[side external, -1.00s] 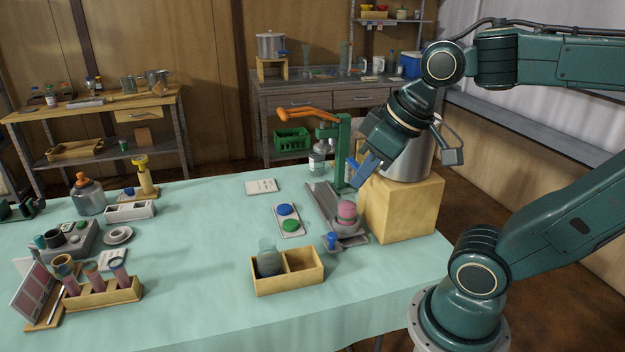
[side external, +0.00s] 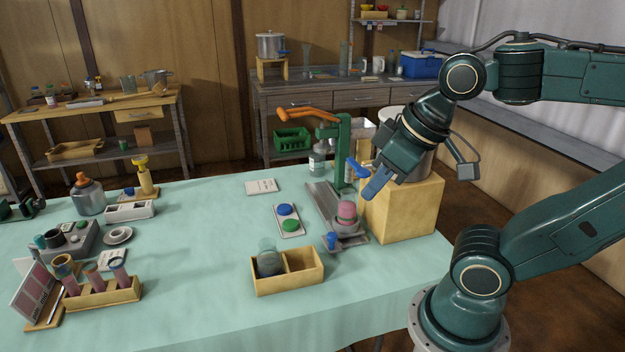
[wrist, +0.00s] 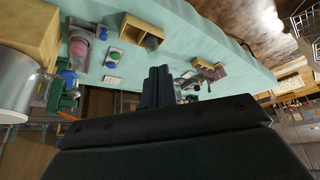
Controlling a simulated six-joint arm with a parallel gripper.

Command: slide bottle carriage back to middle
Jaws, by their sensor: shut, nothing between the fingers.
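The bottle carriage (side external: 347,228) sits at the near end of a grey rail (side external: 322,202), carrying a pink bottle (side external: 347,211). A blue knob (side external: 331,240) is at its near side. The pink bottle also shows at upper left in the wrist view (wrist: 78,48). A green press (side external: 342,155) with an orange lever (side external: 308,114) stands at the rail's far end. My gripper (side external: 369,196) is shut and empty, above and to the right of the carriage in the side view, apart from the bottle. Its fingers also show closed together in the wrist view (wrist: 158,72).
A wooden block (side external: 405,212) bears a metal pot (side external: 415,165) with a blue tap (side external: 356,168), close behind my gripper. A panel with blue and green buttons (side external: 288,220) lies left of the rail. A divided wooden box (side external: 288,275) stands in front. Open cloth lies further left.

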